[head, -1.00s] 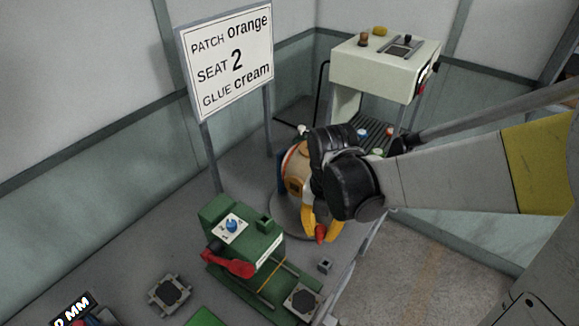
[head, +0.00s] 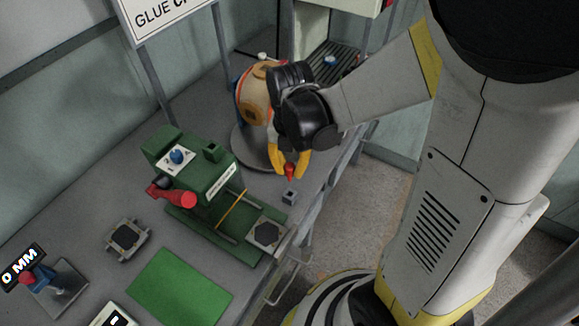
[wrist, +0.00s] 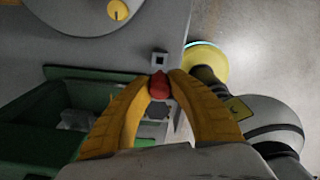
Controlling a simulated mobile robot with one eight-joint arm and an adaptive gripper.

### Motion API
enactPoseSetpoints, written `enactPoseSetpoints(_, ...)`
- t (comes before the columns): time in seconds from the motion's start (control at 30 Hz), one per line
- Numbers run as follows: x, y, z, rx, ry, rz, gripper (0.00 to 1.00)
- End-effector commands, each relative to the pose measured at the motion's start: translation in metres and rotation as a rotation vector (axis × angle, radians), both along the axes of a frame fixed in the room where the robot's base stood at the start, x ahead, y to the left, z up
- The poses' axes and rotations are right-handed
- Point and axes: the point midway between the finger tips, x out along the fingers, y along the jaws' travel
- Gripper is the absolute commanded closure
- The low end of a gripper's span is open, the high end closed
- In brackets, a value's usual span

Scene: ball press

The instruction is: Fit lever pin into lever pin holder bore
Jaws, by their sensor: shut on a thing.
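My gripper (head: 289,168) has yellow fingers shut on the red lever pin (head: 290,173), which points down. The pin also shows between the fingertips in the wrist view (wrist: 159,86). The lever pin holder (head: 289,198) is a small grey block with a dark square bore, standing on the table near its edge. In the head view the pin's tip is just above the holder, apparently apart from it. In the wrist view the holder (wrist: 159,59) lies just beyond the pin, with its bore in sight.
A green press (head: 193,165) with a red lever (head: 178,196) and blue knob stands left of the holder. A round orange-and-tan object (head: 257,88) stands behind on a grey disc. A green mat (head: 178,288) lies in front. The table edge is close on the right.

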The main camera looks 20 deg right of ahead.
Motion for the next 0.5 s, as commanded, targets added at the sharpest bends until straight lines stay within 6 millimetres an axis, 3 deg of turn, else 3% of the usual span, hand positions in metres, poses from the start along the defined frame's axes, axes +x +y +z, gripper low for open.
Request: enactPoseSetpoints(0.5,0.0,0.0,-0.049,0.0,0.0,0.0,1.0)
